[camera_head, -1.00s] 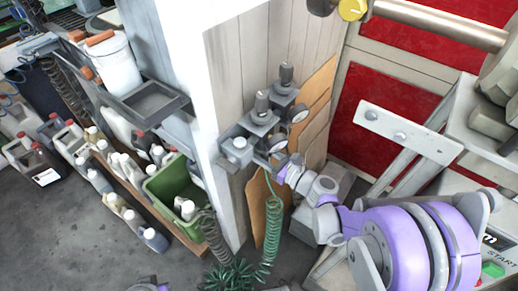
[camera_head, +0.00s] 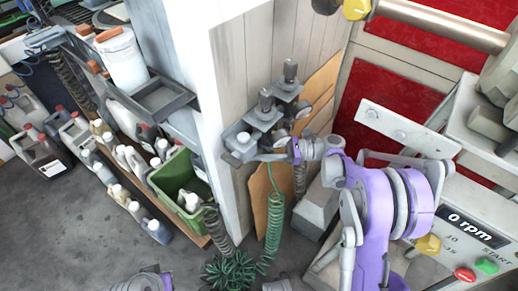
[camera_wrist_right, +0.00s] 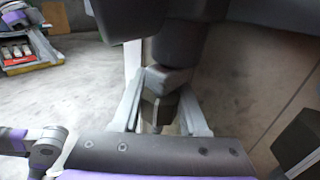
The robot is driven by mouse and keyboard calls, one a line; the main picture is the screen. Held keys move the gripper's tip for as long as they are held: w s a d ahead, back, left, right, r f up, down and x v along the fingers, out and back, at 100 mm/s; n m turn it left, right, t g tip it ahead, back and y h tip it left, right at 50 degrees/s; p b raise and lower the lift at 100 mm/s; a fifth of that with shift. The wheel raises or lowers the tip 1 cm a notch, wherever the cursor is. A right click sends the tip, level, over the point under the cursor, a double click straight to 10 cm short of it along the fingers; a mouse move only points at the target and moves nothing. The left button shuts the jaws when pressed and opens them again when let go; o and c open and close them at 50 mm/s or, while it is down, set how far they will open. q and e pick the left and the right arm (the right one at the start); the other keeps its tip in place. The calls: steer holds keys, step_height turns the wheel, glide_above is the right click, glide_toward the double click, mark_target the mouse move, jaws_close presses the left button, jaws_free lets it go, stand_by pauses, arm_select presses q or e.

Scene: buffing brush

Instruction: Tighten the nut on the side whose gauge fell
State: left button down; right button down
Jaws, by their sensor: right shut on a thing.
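An air regulator unit with two dark upright knobs is mounted on the wall panel, with a near regulator (camera_head: 264,108) and a far regulator (camera_head: 290,78). The near gauge (camera_head: 281,136) and the far gauge (camera_head: 302,110) are too small to read. My right gripper (camera_head: 284,150) is at the underside of the near part of the unit, by the green coiled hose. In the right wrist view its two fingers (camera_wrist_right: 160,118) are shut on a dark angular piece, seemingly the nut (camera_wrist_right: 151,108). My left gripper is out of view; only a purple part of my left arm shows at the bottom.
A green coiled hose (camera_head: 275,215) hangs below the unit to the floor. A green crate (camera_head: 175,190) and several bottles stand at the left. Open floor lies at lower left.

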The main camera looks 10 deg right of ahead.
steer(key=shift+g, duration=0.3)
steer(key=c, duration=0.7)
jaws_free()
